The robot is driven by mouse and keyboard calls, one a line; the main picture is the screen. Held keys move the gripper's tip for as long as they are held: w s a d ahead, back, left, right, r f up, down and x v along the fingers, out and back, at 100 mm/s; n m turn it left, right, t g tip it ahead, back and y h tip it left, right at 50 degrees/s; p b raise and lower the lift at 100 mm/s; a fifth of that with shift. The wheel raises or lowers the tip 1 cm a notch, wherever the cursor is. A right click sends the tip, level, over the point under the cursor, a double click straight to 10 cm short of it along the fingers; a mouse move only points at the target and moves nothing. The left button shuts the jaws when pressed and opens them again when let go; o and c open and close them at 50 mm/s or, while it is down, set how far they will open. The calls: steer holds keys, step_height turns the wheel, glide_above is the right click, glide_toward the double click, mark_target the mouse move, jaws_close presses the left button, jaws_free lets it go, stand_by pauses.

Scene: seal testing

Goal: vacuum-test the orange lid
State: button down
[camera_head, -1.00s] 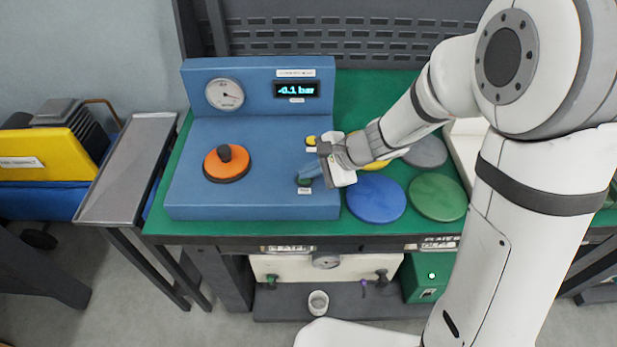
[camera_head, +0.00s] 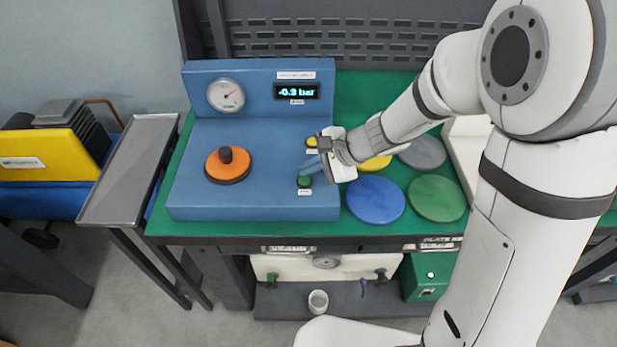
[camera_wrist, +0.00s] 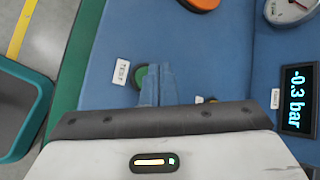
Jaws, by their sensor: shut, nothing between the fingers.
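The orange lid (camera_head: 227,166) with a dark knob sits on the left of the blue test station's deck (camera_head: 250,205). Its edge also shows at the top of the wrist view (camera_wrist: 200,4). The display (camera_head: 296,90) reads -0.3 bar, and a round gauge (camera_head: 226,95) is beside it. A green button (camera_head: 304,181) and a yellow button (camera_head: 312,141) are on the deck's right side. My gripper (camera_head: 309,166) is shut and empty, its fingertips between the two buttons. In the wrist view the closed fingers (camera_wrist: 158,82) partly cover the green button (camera_wrist: 140,77), labelled TEST (camera_wrist: 122,71).
Blue (camera_head: 375,199), green (camera_head: 437,197), yellow (camera_head: 376,162) and grey (camera_head: 422,152) discs lie on the green bench top right of the station. A grey side shelf (camera_head: 130,170) and a yellow bin (camera_head: 45,155) are at left.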

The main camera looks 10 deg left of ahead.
mark_target(310, 180)
steer(key=shift+r+p, duration=1.55)
steer(key=shift+r, duration=0.85)
